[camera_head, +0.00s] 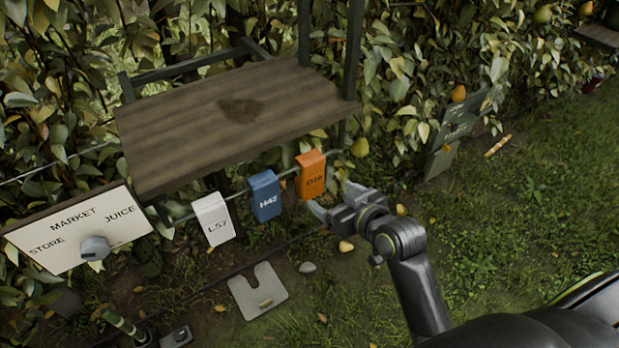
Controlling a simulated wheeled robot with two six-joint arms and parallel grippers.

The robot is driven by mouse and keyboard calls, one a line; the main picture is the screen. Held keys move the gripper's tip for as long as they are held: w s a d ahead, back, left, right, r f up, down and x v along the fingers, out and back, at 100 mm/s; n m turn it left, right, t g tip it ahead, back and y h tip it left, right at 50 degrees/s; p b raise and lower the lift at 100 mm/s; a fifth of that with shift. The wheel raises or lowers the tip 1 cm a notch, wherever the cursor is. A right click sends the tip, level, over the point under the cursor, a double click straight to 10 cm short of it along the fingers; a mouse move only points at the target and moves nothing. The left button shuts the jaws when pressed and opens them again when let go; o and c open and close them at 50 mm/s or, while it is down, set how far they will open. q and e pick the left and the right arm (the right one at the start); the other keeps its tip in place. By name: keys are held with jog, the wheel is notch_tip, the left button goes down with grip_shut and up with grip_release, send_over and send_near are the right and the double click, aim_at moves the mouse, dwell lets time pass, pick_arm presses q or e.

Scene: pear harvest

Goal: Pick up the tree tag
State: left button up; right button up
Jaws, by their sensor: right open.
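Three tree tags hang in a row on a thin rail below the front edge of a wooden shelf. The white tag (213,219) reads L57, the blue tag (265,196) reads H42, and the orange tag (311,175) at the right end has dark lettering that is hard to read. My right gripper (325,205) is open and empty, just below and to the right of the orange tag. Its fingers point left, and I cannot tell whether they touch the tag. My left gripper is not in view.
The wooden shelf (290,100) overhangs the tags on dark posts. A sign with a knob (80,232) reads STORE, MARKET, JUICE at left. A grey slotted plate (246,298) and a stone (307,267) lie on the ground. A leafy hedge stands behind; open grass (510,240) lies at right.

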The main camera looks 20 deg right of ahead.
aim_at(315, 185)
jog(key=x, duration=0.4)
jog(key=shift+w+f, duration=0.1)
jog(key=shift+w, duration=0.2)
jog(key=shift+f+x, duration=0.15)
jog(key=shift+x, duration=1.2)
jog(key=shift+f+x, duration=0.1)
jog(key=shift+x, duration=1.25)
jog(key=shift+s, duration=0.1)
jog(key=shift+d, duration=0.1)
jog(key=c, duration=1.1)
